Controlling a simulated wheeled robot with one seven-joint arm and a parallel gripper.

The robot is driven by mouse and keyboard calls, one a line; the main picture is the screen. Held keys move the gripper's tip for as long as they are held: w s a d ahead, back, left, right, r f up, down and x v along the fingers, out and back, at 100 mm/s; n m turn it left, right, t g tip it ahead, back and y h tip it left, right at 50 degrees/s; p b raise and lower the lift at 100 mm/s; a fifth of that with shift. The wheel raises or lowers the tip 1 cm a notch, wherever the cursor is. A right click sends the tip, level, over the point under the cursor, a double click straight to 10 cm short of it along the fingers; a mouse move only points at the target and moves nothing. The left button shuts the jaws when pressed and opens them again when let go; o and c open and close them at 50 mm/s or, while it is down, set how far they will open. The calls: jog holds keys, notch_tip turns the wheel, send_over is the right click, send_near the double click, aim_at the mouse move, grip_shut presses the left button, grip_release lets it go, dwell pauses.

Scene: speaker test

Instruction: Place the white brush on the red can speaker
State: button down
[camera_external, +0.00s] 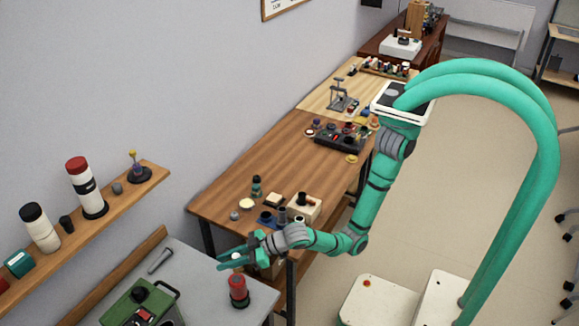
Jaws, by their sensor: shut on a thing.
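Most of the brush is hidden by the fingers. I cannot tell whether the brush touches the speaker's top.
A green case (142,305) and a grey cylinder (160,260) are on the grey table (205,270). A wall shelf (75,238) holds several upright items. Behind my gripper, a wooden table (240,165) carries a cream box (305,207) and small jars.

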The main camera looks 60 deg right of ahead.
jog(key=shift+w+a+f, duration=0.15)
jog(key=shift+a+f, duration=0.05)
jog(key=shift+f, duration=0.55)
jog(key=shift+w+a+f, duration=0.1)
jog(key=shift+a+f, duration=0.05)
jog(key=shift+f, duration=0.6)
jog(key=shift+w+a+f, duration=0.15)
jog(key=shift+a+f, duration=0.05)
jog(key=shift+f, duration=0.55)
jog(key=shift+f, duration=0.1)
jog(key=c, duration=1.5)
grip_release()
jog(key=v, duration=1.2)
